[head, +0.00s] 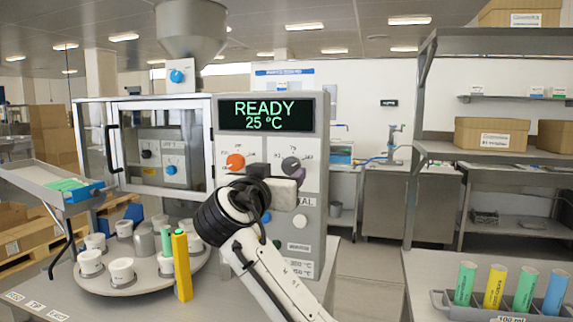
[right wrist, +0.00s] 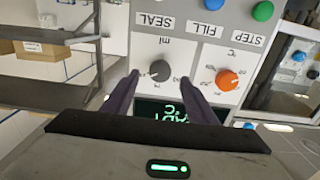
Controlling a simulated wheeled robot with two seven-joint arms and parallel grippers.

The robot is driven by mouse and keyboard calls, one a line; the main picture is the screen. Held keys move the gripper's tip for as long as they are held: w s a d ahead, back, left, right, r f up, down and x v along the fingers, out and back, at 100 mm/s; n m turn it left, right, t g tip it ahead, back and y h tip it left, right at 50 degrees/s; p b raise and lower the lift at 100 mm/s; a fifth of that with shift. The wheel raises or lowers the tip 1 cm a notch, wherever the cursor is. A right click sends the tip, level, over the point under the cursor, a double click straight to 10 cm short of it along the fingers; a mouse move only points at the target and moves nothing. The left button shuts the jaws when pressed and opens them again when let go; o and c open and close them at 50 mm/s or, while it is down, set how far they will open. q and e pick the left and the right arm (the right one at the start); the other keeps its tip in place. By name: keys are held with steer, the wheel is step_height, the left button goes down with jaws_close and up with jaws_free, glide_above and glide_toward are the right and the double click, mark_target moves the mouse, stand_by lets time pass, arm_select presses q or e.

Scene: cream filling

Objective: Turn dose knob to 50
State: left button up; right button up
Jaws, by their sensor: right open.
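The dark grey dose knob (head: 291,165) is on the right half of the machine's front panel, below the display (head: 266,112), which reads READY and 25 °C. It also shows in the upside-down right wrist view (right wrist: 159,70), on a white plate marked ml. Its pointer setting is too small to read. My right gripper (head: 297,180) is in front of the panel near the knob. In the right wrist view its dark fingers (right wrist: 159,77) are open, one on each side of the knob in the picture; I cannot tell whether they touch it. My left gripper is not in view.
An orange °C knob (head: 235,161) sits beside the dose knob. Buttons are below, partly hidden by my right arm. A turntable (head: 135,283) with white cups and a yellow post (head: 181,266) stand at left. A rack of coloured tubes (head: 466,284) is at right.

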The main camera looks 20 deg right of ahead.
mark_target(290, 168)
steer(key=p+x, duration=0.1)
steer(key=x, duration=0.3)
steer(key=shift+r, duration=0.1)
steer(key=shift+w+d, duration=0.15)
steer(key=shift+w, duration=0.1)
steer(key=shift+w+d, duration=0.1)
steer(key=shift+w, duration=0.05)
steer(key=c, duration=1.1)
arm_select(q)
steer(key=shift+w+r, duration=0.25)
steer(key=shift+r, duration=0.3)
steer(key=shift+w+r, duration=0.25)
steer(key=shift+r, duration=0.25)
arm_select(e)
steer(key=shift+o, duration=0.3)
